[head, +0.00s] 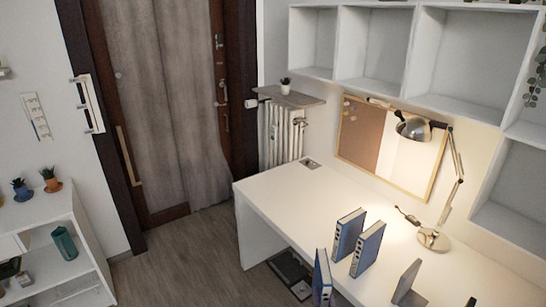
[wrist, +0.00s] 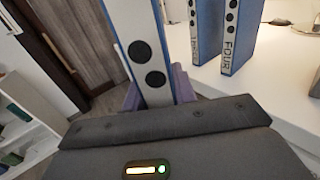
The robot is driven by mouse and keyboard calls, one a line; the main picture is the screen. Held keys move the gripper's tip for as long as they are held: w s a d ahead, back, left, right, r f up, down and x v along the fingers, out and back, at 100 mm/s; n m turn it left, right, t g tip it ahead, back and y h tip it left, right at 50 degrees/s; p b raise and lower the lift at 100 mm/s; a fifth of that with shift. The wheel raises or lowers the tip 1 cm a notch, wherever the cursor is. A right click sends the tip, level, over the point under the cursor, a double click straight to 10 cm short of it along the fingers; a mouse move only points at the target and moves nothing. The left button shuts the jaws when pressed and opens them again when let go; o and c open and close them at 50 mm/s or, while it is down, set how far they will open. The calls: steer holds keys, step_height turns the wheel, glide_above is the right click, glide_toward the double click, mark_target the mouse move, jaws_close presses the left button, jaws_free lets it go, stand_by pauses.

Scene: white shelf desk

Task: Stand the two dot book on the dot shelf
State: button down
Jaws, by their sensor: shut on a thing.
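The two dot book (wrist: 152,55) is blue with a pale spine and shows two black dots in the wrist view; its top runs out of the picture. My gripper (wrist: 158,92) is shut on it, with a purple-grey finger at each side of the spine. In the head view a blue book (head: 322,278) at the desk's front edge looks like this held book; my gripper is not clear there. It is upright or slightly tilted. I cannot tell which compartment of the white wall shelf (head: 414,48) is the dot shelf.
Two blue books stand on the white desk (head: 290,190): one at the back (head: 348,235) and one marked FOUR (wrist: 238,40). A grey upright piece (head: 407,282) and a lamp (head: 433,239) are to the right. The desk's left part is clear.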

steer(key=s+f, duration=0.4)
steer(key=f, duration=0.1)
steer(key=shift+s+f, duration=0.15)
steer(key=shift+s, duration=0.05)
stand_by(0.5)
